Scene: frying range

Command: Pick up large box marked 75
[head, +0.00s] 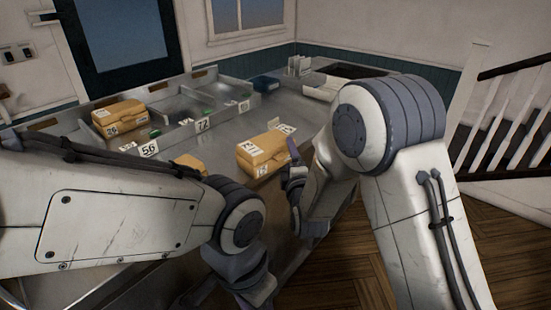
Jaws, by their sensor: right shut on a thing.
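A large yellow-orange box (262,154) is at the right part of the metal counter, with white labels on its top and front. Their digits are too small to read for certain, so I cannot confirm 75. My right gripper (294,174) is at the right end of this box and is shut on it. The fingers are partly hidden, and I cannot tell whether the box is clear of the counter.
Another yellow box (119,118), labelled 26, sits in a left counter bay. A smaller yellow piece (191,163) shows behind my left arm. Number tags 56 (148,149) and 72 (203,125) mark bay edges. Stairs rise at right.

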